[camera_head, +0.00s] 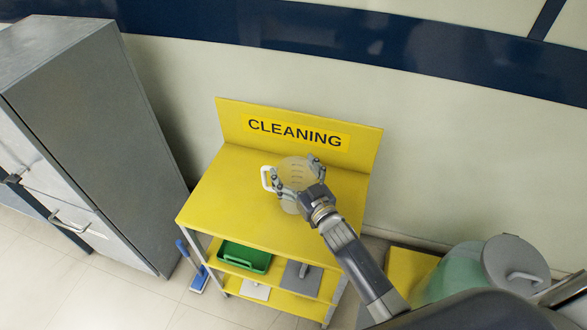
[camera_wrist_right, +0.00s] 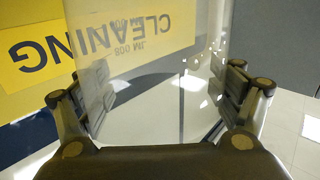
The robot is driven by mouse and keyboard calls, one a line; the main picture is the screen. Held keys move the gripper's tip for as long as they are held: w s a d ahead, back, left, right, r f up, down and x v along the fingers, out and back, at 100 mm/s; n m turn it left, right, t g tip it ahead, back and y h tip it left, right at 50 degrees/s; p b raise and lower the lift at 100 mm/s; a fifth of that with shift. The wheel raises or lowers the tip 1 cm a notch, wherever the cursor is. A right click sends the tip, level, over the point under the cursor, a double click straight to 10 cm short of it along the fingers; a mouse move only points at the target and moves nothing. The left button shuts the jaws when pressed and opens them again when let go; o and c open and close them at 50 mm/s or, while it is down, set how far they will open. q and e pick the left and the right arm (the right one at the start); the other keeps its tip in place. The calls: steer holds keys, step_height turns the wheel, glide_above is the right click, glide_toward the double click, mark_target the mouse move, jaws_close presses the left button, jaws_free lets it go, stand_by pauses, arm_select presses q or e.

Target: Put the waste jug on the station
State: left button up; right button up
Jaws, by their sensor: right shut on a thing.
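The waste jug (camera_head: 297,170) is a translucent, pale beaker-like vessel with a white handle on its left side. In the head view it is over the top of the yellow cleaning station (camera_head: 230,205). I cannot tell if its base touches the top. My right gripper (camera_head: 297,180) is shut around the jug, with fingers on both sides. In the right wrist view the clear jug wall (camera_wrist_right: 150,100) fills the space between the fingers, with volume marks on it. The station's CLEANING sign (camera_wrist_right: 95,45) shows behind and through it. My left gripper is not in view.
A tall grey cabinet (camera_head: 100,110) stands left of the station. The lower shelves hold a green tray (camera_head: 245,257) and grey flat pieces. A blue-handled tool (camera_head: 198,278) stands on the floor. A greenish bin with a grey lid (camera_head: 515,262) is at the right. The station top around the jug is bare.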

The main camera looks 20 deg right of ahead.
steer(key=o, duration=1.3)
steer(key=shift+f, duration=0.1)
steer(key=shift+s, duration=0.1)
steer(key=s, duration=0.3)
steer(key=s+d+b, duration=0.1)
steer(key=s, duration=0.3)
steer(key=s+d, duration=0.1)
steer(key=s, duration=0.2)
steer(key=shift+s+b, duration=0.15)
steer(key=shift+b, duration=0.2)
steer(key=shift+s+d, duration=0.15)
steer(key=shift+s, duration=0.55)
